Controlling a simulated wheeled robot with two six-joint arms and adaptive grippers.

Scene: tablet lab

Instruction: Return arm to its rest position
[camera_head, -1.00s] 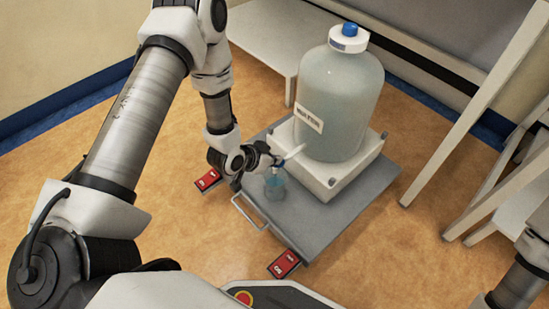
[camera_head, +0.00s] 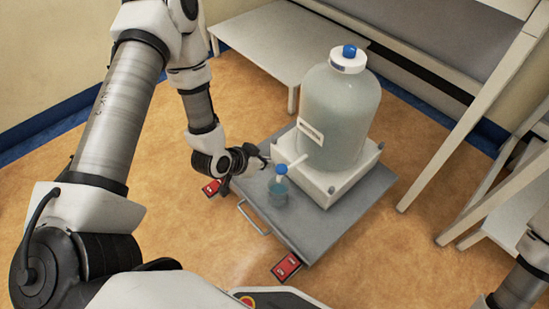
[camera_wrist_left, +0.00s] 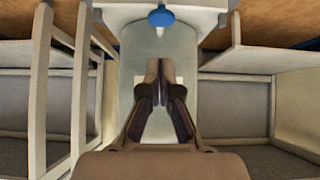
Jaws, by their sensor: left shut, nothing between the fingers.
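My left gripper (camera_head: 262,157) is shut and empty, just above and left of the small bottle and apart from it. My left arm reaches in from the left. My right gripper is not in view; only part of my right arm shows at the lower right edge.
The large translucent tank (camera_head: 345,105) with a blue-topped lid stands on a white base (camera_head: 325,185) on the grey cart (camera_head: 315,225). Red pads (camera_head: 286,267) flank the cart. A white table (camera_head: 262,52) stands behind and a white frame (camera_head: 470,105) on the right. Floor is open at left.

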